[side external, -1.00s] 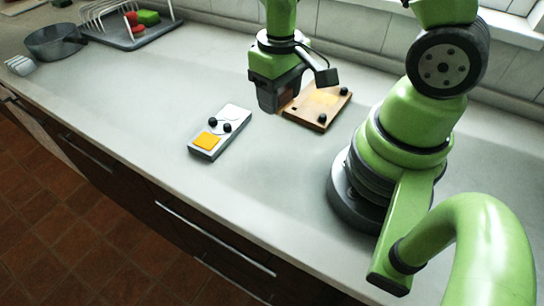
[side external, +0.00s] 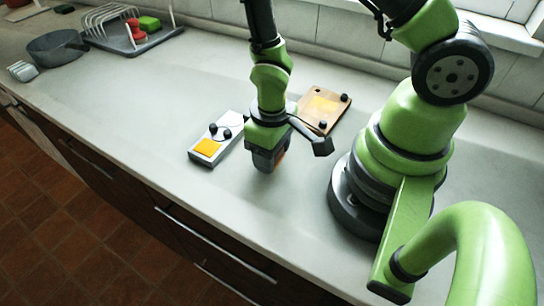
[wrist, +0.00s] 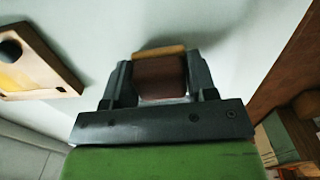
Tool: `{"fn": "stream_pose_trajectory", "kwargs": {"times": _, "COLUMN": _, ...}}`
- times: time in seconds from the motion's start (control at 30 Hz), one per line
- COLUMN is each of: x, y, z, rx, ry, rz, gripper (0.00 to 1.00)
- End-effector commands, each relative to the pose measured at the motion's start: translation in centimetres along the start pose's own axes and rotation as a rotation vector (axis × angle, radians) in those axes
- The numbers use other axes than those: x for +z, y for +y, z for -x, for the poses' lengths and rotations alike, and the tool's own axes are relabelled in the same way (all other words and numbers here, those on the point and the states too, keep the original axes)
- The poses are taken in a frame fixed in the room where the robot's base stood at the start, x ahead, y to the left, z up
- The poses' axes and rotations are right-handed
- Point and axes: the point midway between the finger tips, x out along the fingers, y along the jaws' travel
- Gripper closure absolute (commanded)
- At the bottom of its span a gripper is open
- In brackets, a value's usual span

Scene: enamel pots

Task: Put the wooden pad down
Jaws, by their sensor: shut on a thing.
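My gripper (side external: 266,165) is low over the counter, in front of the wooden board and right of the pale board. It is shut on the wooden pad, a brown block with a lighter wooden edge. The pad (wrist: 160,78) sits between the two fingers in the wrist view. Only a sliver of the pad (side external: 281,158) shows in the side view, the rest being hidden by the gripper. I cannot tell whether the pad touches the counter.
A wooden board (side external: 328,107) with a yellow patch and black knobs lies behind my gripper. A pale board (side external: 222,135) with a yellow square lies left. A dish rack (side external: 110,20) and grey pan (side external: 55,47) stand far left. The counter (side external: 215,205) is clear in front.

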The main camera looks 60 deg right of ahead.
Motion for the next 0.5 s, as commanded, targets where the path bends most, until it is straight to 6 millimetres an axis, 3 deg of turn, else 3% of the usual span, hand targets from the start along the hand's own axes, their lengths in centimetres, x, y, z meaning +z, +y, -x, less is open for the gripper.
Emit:
{"fn": "stream_pose_trajectory", "kwargs": {"times": 0.17, "x": 0.0, "y": 0.0, "z": -1.8, "rx": 0.000, "ry": -0.002, "rz": -0.001, "gripper": 0.70}}
{"fn": "stream_pose_trajectory", "kwargs": {"times": 0.5, "x": 0.0, "y": 0.0, "z": -2.1, "rx": 0.000, "ry": 0.000, "rz": -0.001, "gripper": 0.70}}
